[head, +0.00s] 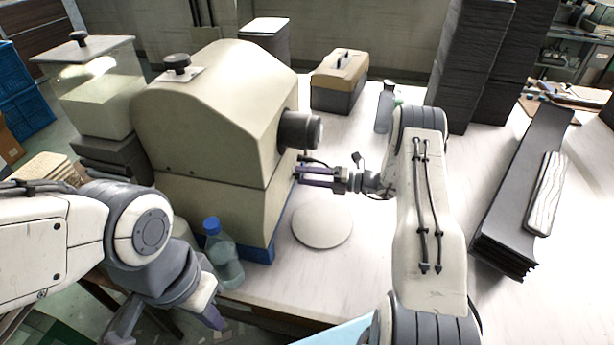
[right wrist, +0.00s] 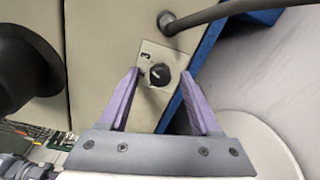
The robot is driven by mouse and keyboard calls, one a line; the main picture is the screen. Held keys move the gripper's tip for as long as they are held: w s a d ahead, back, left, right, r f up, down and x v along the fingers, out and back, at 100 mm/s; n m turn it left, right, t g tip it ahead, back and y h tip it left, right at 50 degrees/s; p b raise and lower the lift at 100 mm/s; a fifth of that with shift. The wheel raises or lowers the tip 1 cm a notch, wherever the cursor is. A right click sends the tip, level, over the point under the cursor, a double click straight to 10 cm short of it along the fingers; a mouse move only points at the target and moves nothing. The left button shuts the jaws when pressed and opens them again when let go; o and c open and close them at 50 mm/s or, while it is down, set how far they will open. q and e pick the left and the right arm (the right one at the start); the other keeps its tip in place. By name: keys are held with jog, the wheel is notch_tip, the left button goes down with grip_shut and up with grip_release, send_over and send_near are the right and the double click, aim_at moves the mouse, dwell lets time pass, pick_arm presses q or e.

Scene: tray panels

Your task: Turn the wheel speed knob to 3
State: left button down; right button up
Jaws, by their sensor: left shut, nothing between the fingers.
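The wheel speed knob (right wrist: 160,74) is small, round and black on a pale plate (right wrist: 147,50). A light line on its face points roughly left. One small character on the plate looks like a turned 3. My right gripper (right wrist: 160,76) is open, its purple fingers on either side of the knob with gaps to it. In the head view my right gripper (head: 298,175) reaches the lower right face of the beige machine (head: 215,110); the knob is hidden there. My left gripper (head: 216,318) is shut and empty at the lower left, partly out of view.
A dark cylinder (head: 299,130) sticks out of the machine above my right gripper. A round pale disc (head: 322,224) lies on the table below it. A bottle with a blue cap (head: 223,255) stands between the machine and my left arm. A toolbox (head: 339,80) stands behind.

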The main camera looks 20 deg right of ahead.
jog(key=b+v, duration=0.2)
jog(key=v, duration=0.8)
jog(key=shift+s+d, duration=0.2)
jog(key=s+a+n+g+h, duration=0.7)
jog(key=s+a+n+g, duration=0.5)
jog(key=n, duration=0.6)
jog(key=s+a+r+n+t+h, duration=0.1)
jog(key=s+a+r+n, duration=0.3)
jog(key=n, duration=0.5)
jog(key=s+a+r+n+t+h, duration=0.1)
jog(key=s+a+r+n+h, duration=0.2)
jog(key=s+a+n, duration=0.3)
jog(key=s+a+r+n+h, duration=0.2)
jog(key=s+a+r+n, duration=0.3)
jog(key=s+n, duration=0.4)
jog(key=n, duration=0.5)
jog(key=shift+s+a+r+t+h+p, duration=0.2)
jog(key=shift+a+r+t+h+p, duration=0.1)
jog(key=shift+t+h+p, duration=0.1)
